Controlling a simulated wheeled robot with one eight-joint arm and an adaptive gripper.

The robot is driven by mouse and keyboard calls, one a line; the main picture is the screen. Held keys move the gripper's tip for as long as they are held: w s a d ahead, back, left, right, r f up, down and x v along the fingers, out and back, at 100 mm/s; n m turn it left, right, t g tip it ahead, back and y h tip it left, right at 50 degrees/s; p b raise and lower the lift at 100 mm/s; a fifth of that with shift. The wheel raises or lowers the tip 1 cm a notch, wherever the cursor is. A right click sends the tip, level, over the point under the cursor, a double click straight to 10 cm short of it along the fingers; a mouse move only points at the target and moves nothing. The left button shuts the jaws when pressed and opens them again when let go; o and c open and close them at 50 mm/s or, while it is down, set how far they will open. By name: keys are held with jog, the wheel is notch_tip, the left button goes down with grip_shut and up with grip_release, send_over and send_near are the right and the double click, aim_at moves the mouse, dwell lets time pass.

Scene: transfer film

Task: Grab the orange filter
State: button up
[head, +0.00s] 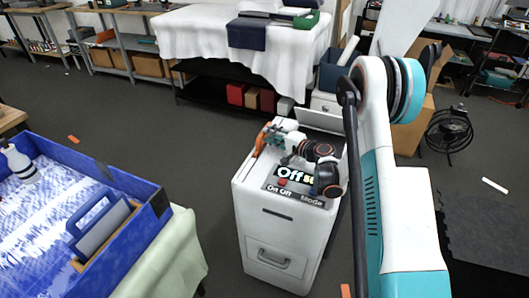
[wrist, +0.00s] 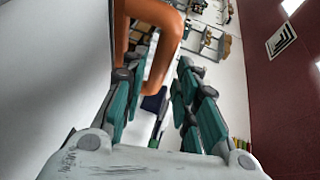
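The orange filter (head: 261,141) shows as a small orange piece at the back left of the top of a white cabinet (head: 257,217) in the head view. In the wrist view it is a bent orange bar (wrist: 172,42) coming down from the top, with its lower end between my fingers. My gripper (head: 274,134) is right beside it in the head view. In the wrist view my gripper (wrist: 160,78) has its teal fingers apart, with a gap between the orange bar and the right finger. I cannot tell whether the left finger touches the bar.
The cabinet top carries a panel (head: 296,183) marked Off, with buttons, under my arm. A blue bin (head: 128,228) stands on a pale cloth-covered table at the left. A white-draped table (head: 190,38) stands behind. Grey floor lies open between them.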

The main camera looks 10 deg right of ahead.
jog(key=b+x, duration=0.1)
jog(key=x, duration=0.3)
jog(key=shift+a+f+b, duration=0.15)
jog(key=shift+a+b, duration=0.1)
jog(key=shift+b, duration=0.05)
grip_shut()
